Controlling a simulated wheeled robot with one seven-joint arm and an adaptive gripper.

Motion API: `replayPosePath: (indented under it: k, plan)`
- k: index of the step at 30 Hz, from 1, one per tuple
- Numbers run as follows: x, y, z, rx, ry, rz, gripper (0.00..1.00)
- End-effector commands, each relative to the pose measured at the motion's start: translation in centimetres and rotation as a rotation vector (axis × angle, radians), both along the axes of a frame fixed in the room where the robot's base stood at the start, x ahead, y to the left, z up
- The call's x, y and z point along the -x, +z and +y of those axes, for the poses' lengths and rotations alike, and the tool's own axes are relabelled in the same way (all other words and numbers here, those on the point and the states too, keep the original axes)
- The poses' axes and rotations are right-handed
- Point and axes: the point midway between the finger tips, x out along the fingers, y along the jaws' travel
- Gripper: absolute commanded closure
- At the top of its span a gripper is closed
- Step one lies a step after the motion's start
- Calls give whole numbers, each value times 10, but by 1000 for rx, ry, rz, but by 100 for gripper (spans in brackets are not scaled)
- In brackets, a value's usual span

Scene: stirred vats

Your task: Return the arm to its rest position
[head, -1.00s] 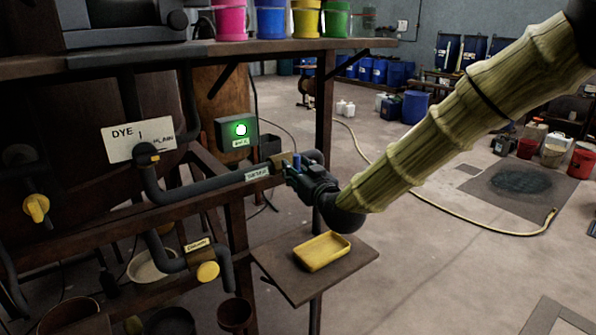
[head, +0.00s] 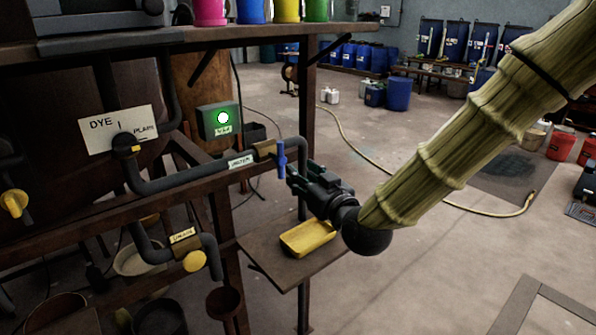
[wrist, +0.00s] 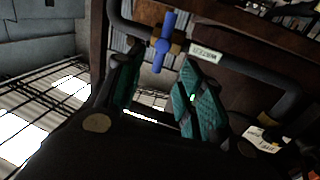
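My gripper (head: 292,178) is at the end of my arm, just right of the blue valve handle (head: 281,160) on the upper pipe. In the wrist view its two green-padded fingers (wrist: 158,92) stand apart with nothing between them. The blue handle (wrist: 164,40) shows just beyond the fingertips, upright and apart from them. My arm reaches in from the upper right of the head view.
A green box with a lit lamp (head: 220,121) hangs above. Colored buckets (head: 250,11) stand on the top shelf. The floor to the right is open, with a hose (head: 450,202) on it.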

Motion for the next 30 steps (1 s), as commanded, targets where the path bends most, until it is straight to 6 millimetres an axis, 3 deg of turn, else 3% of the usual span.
replayPosePath:
  k: [11,14,17,23,30]
  plan:
    - [2,-1,-1,0,0,1,62]
    - [3,-13,-3,4,-3,26,62]
    - [5,-47,-7,13,-9,93,62]
    - [27,-155,-24,47,-37,316,62]
    - [79,-281,-51,89,-84,599,62]
